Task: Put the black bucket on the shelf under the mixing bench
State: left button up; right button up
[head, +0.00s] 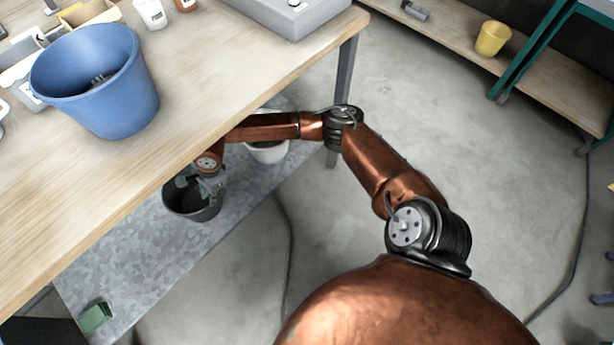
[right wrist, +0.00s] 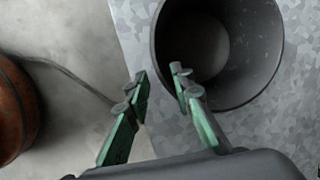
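The black bucket (head: 196,206) stands upright, as far as I can see, on the grey metal shelf (head: 150,248) under the wooden mixing bench (head: 205,95). The bench edge hides part of its far side in the head view. My right gripper (head: 212,187) is at the bucket's rim. In the right wrist view the bucket (right wrist: 262,75) looks empty. There my right gripper (right wrist: 160,78) has its green fingers apart, one outside the bucket and one over its rim or opening. I see no clear grip on the wall. My left gripper is out of view.
A white bucket (head: 268,154) stands on the shelf beyond my right forearm. A green block (head: 96,317) lies near the shelf's front end. A blue bucket (head: 108,95) stands on the bench. The bench leg (head: 345,75) is close to my right elbow. The concrete floor is mostly clear.

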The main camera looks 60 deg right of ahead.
jog(key=s+a+f+m+y, duration=0.2)
jog(key=s+a+y, duration=0.3)
jog(key=a, duration=0.7)
jog(key=s+a+r+m+t+y, duration=0.5)
jog(key=s+a+r+m+y, duration=0.15)
jog(key=a+r+m, duration=0.35)
jog(key=d+f+m+t+h, duration=0.3)
jog(key=d+m+t+h, duration=0.6)
jog(key=m, duration=0.9)
jog(key=s+d+f+m+g+h, duration=0.3)
jog(key=s+d+f+m+g, duration=0.1)
jog(key=s+d+f+m, duration=0.6)
jog(key=s+d+f+m+g+h, duration=0.1)
jog(key=s+d+f+m+g, duration=0.15)
jog(key=s, duration=0.25)
jog(key=s+d+f+m+g, duration=0.2)
jog(key=s+f+m, duration=0.15)
jog(key=s, duration=0.25)
jog(key=s+a+f+m+g, duration=0.1)
jog(key=s+f+m+g, duration=0.1)
jog(key=s, duration=0.6)
jog(key=s+a+f+m+g+y, duration=0.1)
jog(key=s+f+m+g, duration=0.1)
jog(key=s, duration=0.6)
jog(key=shift+a+g, duration=0.15)
jog(key=shift+g, duration=0.4)
